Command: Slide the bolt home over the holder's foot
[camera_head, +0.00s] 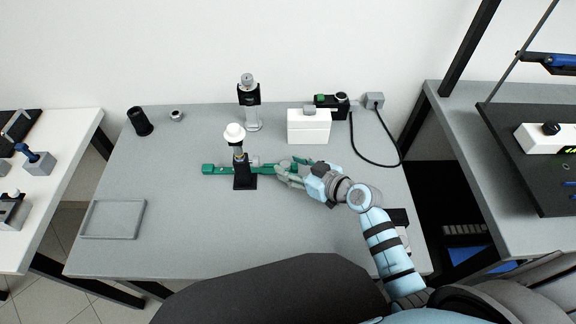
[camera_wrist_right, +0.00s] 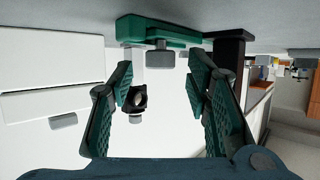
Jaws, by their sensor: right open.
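A green rail (camera_head: 210,170) lies flat in the middle of the grey table. A holder with a black foot (camera_head: 245,183) and a white round top (camera_head: 235,132) stands at it; the foot (camera_wrist_right: 228,46) shows as a dark block in the right wrist view. A small grey block, apparently the bolt (camera_wrist_right: 162,58), sits against the green rail (camera_wrist_right: 140,30). My right gripper (camera_head: 282,169) is at the rail's right end, hiding part of it. Its green-padded fingers (camera_wrist_right: 163,78) are open, with the grey block between the tips in the picture; contact cannot be told. My left gripper is out of view.
A white box (camera_head: 309,128) stands behind my right gripper, near a black device (camera_head: 330,100) and a cabled grey box (camera_head: 374,100). A post-mounted optic (camera_head: 250,108) stands behind the holder. A grey tray (camera_head: 90,236) lies front left. The table's front middle is clear.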

